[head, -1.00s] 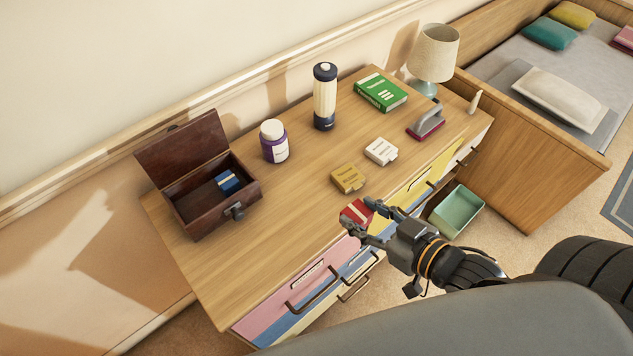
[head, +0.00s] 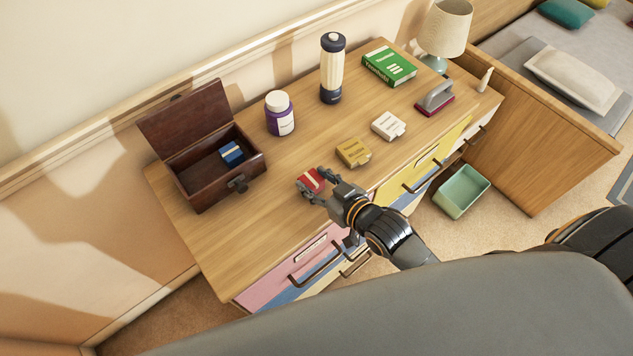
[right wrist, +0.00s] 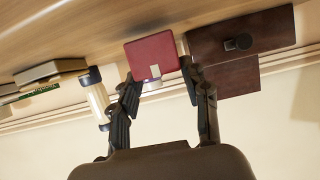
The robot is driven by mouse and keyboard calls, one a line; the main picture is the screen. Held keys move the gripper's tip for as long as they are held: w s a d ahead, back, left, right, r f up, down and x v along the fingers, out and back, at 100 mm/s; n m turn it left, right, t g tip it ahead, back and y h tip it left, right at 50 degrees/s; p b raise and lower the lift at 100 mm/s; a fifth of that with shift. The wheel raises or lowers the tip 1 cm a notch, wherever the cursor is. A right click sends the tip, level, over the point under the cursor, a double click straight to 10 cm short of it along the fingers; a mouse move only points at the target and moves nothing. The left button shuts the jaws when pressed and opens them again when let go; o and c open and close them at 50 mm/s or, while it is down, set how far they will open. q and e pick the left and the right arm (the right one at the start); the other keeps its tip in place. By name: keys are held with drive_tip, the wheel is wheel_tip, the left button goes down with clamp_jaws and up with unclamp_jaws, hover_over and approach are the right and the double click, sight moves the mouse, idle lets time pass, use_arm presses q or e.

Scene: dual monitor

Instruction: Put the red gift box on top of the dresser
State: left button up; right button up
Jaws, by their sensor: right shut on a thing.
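The small red gift box (head: 311,179) with a pale band is held between the fingers of my right gripper (head: 318,184). In the head view it is over the front part of the wooden dresser top (head: 240,235); I cannot tell whether it touches the surface. In the right wrist view the red box (right wrist: 153,55) sits between the two fingertips of my right gripper (right wrist: 160,78), close to the wooden top (right wrist: 90,30). My left gripper is not in view.
An open dark wooden box (head: 215,182) with a blue item inside stands left. A yellow box (head: 353,152), white box (head: 388,125), purple jar (head: 280,117), bottle (head: 332,70), green book (head: 389,64) and lamp (head: 444,30) occupy the rest. The front left top is clear.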

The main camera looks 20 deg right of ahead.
drive_tip(key=shift+f, duration=0.5)
drive_tip(key=shift+f, duration=0.1)
drive_tip(key=o, duration=1)
drive_tip(key=shift+o, duration=0.2)
drive_tip(key=shift+s+d+r, duration=0.15)
drive_tip(key=shift+s+r, duration=0.05)
drive_tip(key=shift+s, duration=0.2)
drive_tip(key=b+v, duration=0.1)
drive_tip(key=v, duration=1)
drive_tip(key=shift+r, duration=0.2)
